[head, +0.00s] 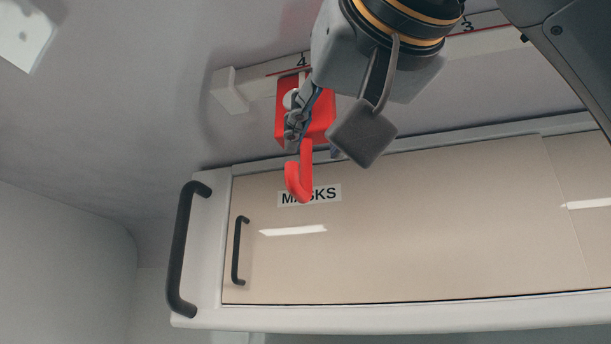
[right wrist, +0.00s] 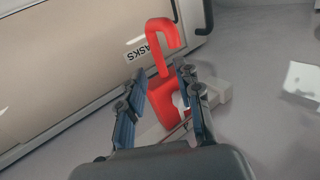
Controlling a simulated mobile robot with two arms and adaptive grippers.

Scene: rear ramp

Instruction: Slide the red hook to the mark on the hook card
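The red hook (head: 305,170) sits on a pale overhead rail (head: 285,80) near its left end, by the printed 4, with its curved end hanging down. It also shows in the right wrist view (right wrist: 160,33). My right gripper (head: 312,147) is at the hook, with one finger in front of it. In the right wrist view its two fingers stand apart on either side of the hook's stem. I cannot tell whether they touch it. I cannot make out the hook card. My left gripper is out of view.
A beige-fronted cabinet (head: 420,225) labelled MASKS lies just below the hook. A dark grab handle (head: 181,250) stands at its left end. The rail runs right past a printed 3, partly hidden by my arm. A white plate (head: 25,35) is at upper left.

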